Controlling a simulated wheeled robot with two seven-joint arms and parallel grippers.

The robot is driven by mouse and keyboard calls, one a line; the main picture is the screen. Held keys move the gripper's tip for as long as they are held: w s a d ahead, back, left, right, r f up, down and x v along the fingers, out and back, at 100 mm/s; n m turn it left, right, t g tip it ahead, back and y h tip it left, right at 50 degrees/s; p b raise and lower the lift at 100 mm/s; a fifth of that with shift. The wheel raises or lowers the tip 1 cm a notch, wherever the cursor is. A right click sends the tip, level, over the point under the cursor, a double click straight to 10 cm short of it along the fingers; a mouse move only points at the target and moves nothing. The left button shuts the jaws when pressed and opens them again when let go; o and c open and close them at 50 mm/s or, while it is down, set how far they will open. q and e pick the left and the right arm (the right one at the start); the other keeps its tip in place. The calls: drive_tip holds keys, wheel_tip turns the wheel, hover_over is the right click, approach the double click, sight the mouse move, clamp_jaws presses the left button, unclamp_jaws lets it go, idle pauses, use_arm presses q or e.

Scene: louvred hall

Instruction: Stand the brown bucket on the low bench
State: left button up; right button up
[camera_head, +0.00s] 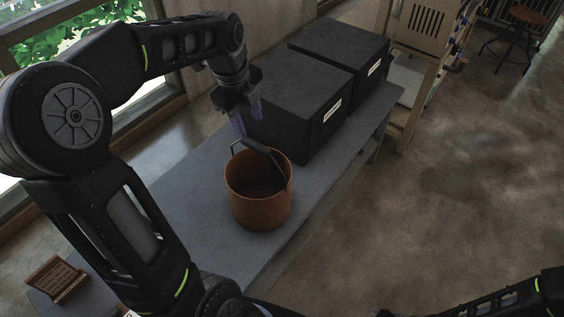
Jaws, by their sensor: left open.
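The brown bucket (260,205) stands upright on the grey top of the low bench (190,200), near the bench's front edge. Its dark handle (262,152) is raised over the rim. My left gripper (241,127) is open just above and behind the handle, pointing down, with its fingertips apart from the bucket. Whether a finger touches the handle I cannot tell. My right arm shows only at the lower right; its gripper is out of view.
Two black boxes (295,98) with white labels stand on the bench behind the bucket. A brown slatted object (56,279) sits at the near left end. A beige cabinet (428,30) and a stool (519,28) stand beyond. The floor at right is clear.

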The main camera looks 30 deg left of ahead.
use_arm(q)
drive_tip(key=d+f+n+h, duration=0.1)
drive_tip(key=d+f+n, duration=0.3)
drive_tip(key=d+f, duration=0.55)
drive_tip(key=d+f+n+h, duration=0.1)
drive_tip(key=d+f+n, duration=0.45)
drive_tip(key=f, duration=0.75)
drive_tip(key=s+d+f+n+g+h, duration=0.1)
drive_tip(key=s+d+f+n+h, duration=0.1)
drive_tip(key=s+d+f+n, duration=0.9)
drive_tip(key=s+d+f, duration=0.3)
drive_tip(key=s+d, duration=0.2)
drive_tip(key=shift+s+d+f+g, duration=0.15)
drive_tip(key=shift+s+d+g, duration=0.1)
drive_tip(key=shift+g, duration=0.05)
drive_tip(key=shift+c, duration=0.7)
drive_tip(key=shift+a, duration=0.1)
